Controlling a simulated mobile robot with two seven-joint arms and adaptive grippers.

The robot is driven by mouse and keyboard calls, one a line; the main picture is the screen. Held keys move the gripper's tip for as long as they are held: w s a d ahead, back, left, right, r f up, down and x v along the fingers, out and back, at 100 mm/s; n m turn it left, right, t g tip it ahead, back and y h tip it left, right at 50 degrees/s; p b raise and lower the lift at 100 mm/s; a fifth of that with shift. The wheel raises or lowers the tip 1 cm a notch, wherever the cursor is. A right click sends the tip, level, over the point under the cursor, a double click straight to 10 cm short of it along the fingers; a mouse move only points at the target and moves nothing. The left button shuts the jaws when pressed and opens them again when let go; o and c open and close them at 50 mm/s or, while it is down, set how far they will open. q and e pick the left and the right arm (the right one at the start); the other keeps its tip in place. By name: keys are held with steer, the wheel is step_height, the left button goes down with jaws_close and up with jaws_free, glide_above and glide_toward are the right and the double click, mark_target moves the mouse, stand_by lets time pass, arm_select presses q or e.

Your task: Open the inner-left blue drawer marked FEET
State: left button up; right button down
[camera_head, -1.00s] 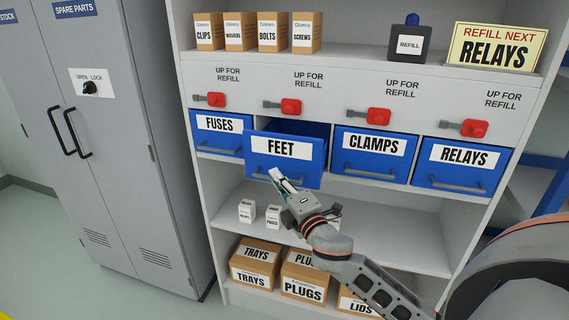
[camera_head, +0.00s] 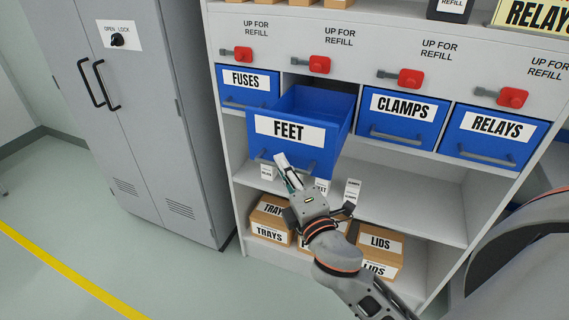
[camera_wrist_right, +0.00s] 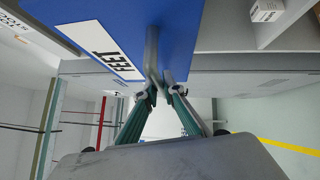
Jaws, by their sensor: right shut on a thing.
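The blue FEET drawer (camera_head: 322,140) is pulled well out of the shelf unit, and its open top shows an empty-looking inside. Its front also shows close up in the right wrist view (camera_wrist_right: 190,35). My right gripper (camera_head: 282,166) is at the lower part of the drawer front. In the right wrist view its two fingers (camera_wrist_right: 162,88) are shut on the drawer's grey handle (camera_wrist_right: 151,55). The gripper hides part of the handle in the head view. My left gripper is not in view.
The closed FUSES (camera_head: 246,98), CLAMPS (camera_head: 385,130) and RELAYS (camera_head: 480,147) drawers flank it. Red levers (camera_head: 320,64) sit above the drawers. Small white boxes and cartons (camera_head: 380,268) stand on shelves below. A grey cabinet (camera_head: 140,150) stands left, with open floor before it.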

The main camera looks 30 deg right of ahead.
steer(key=c, duration=2.1)
jaws_free()
steer(key=shift+c, duration=0.2)
steer(key=s+f, duration=0.1)
steer(key=s, duration=1.1)
steer(key=shift+a+f, duration=0.3)
steer(key=shift+a, duration=0.1)
steer(key=shift+w, duration=0.1)
steer(key=s+a+f+m+g+y, duration=0.1)
steer(key=s+f+m+g, duration=0.1)
steer(key=f, duration=0.9)
steer(key=s+a+f+m+g+y, duration=0.1)
steer(key=s+a+f+m+g, duration=0.1)
steer(key=f+m+g, duration=0.2)
steer(key=s+a+f+m+g+y, duration=0.1)
steer(key=f+m, duration=0.7)
steer(key=f, duration=1)
steer(key=shift+s+a+g+y, duration=0.25)
steer(key=shift+s+g+y, duration=0.35)
steer(key=shift+s+g, duration=0.35)
